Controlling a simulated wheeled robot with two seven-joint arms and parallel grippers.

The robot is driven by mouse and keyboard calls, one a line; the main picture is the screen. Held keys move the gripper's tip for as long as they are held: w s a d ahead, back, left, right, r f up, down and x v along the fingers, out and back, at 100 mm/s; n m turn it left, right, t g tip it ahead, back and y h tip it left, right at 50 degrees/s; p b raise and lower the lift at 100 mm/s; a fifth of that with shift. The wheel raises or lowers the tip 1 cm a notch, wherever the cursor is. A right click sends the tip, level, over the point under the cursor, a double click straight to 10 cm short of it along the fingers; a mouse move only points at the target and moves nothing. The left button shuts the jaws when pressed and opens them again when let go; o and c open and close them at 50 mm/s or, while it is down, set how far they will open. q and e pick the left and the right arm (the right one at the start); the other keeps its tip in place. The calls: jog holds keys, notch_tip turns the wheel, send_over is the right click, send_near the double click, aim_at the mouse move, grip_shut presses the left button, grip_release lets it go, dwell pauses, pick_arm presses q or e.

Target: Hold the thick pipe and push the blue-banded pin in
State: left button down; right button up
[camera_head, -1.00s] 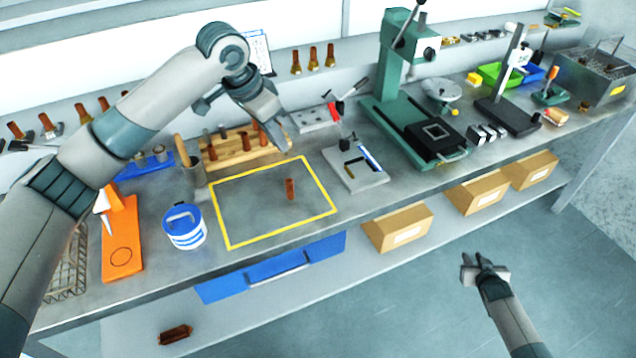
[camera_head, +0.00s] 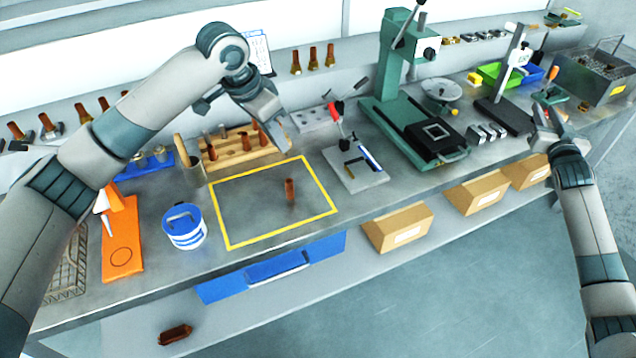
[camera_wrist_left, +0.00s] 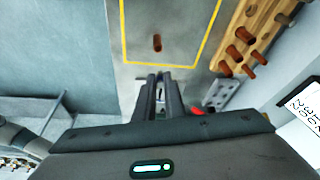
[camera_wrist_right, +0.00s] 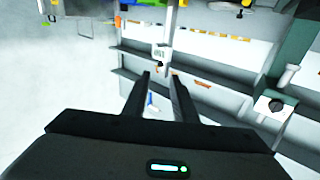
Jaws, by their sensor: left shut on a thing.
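A short brown pipe (camera_head: 290,189) stands upright inside the yellow outline on the bench, and also shows in the left wrist view (camera_wrist_left: 157,43). I cannot tell whether it is the thick pipe. My left gripper (camera_head: 284,142) is above the outline's back right corner, apart from that pipe. Its fingers (camera_wrist_left: 160,82) are close together on a small greyish thing that I cannot make out. My right gripper (camera_head: 547,118) is open and empty at the bench's right part; its spread fingers show in the right wrist view (camera_wrist_right: 160,74). I cannot clearly identify a blue-banded pin.
A wooden rack (camera_head: 215,163) with several brown pieces stands behind the outline (camera_head: 222,228). A plate fixture (camera_head: 362,181) with red and blue handles is to the right, then a green press (camera_head: 395,75). A blue-white tub (camera_head: 184,236) and orange stand (camera_head: 122,257) are left.

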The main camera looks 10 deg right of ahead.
notch_tip(320, 180, up, 12)
jog(key=w+a+r+t, duration=0.1)
jog(key=a+t, duration=0.1)
jog(key=w+a+f+n+y, duration=0.2)
jog(key=w+a+y, duration=0.15)
jog(key=a, duration=0.35)
jog(key=w+a+f+n+g+y, duration=0.1)
jog(key=a+f+n+y, duration=0.15)
jog(key=a, duration=0.55)
jog(key=w+a+f+n+g+y, duration=0.1)
jog(key=a+f+n+y, duration=0.2)
jog(key=a, duration=0.5)
jog(key=n+g+y, duration=0.9)
jog(key=g, duration=0.2)
send_over(317, 204)
jog(key=f, duration=1.1)
jog(key=d+f, duration=0.1)
jog(key=f, duration=0.4)
jog(key=shift+w+f, duration=0.2)
jog(key=shift+w, duration=0.2)
jog(key=shift+s+a+f+n+g, duration=0.15)
jog(key=shift+s+a+n+g, duration=0.1)
jog(key=shift+s+a+g, duration=0.2)
jog(key=shift+w, duration=0.1)
